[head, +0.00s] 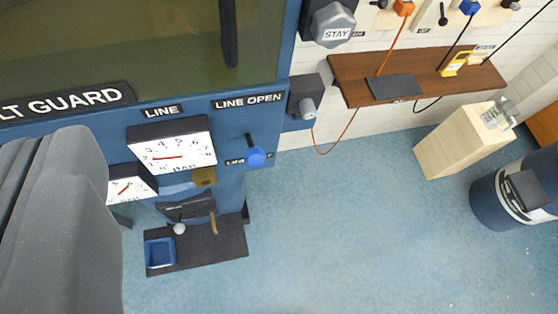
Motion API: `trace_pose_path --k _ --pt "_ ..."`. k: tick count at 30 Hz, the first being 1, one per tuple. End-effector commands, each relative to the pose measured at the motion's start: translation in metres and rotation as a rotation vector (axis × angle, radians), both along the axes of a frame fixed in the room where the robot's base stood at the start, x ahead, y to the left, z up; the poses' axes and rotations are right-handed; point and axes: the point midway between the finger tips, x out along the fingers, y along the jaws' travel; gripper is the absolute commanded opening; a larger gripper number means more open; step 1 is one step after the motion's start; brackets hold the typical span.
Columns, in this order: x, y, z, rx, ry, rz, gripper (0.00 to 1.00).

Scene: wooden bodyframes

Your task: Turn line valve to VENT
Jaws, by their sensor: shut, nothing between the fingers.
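The white dial (172,154) under the LINE plate (162,111) has a red needle pointing left. My gripper (68,137) is the large grey shape at the left edge, partly cut off by the picture. It looks shut and empty, apart from the knob and left of it.
A smaller dial (131,189) is partly behind the first. A dark shelf with a blue tray (160,253) lies below. A STAY knob (334,24) and a brown wall shelf (430,84) stand right. A wooden block (462,140) and blue bin (507,196) stand on open blue floor.

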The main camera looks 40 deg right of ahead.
Motion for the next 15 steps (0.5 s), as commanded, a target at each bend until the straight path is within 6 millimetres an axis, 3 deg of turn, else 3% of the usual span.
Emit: trace_pose_path --k 3,7,12,15 --pt "0.024 -0.042 -0.045 0.050 0.080 -0.067 0.00" --pt "0.032 -0.078 -0.093 0.092 0.143 -0.130 0.00" --pt "0.033 -0.106 -0.131 0.125 0.187 -0.184 0.00" --pt "0.033 -0.113 -0.142 0.133 0.196 -0.199 0.00"
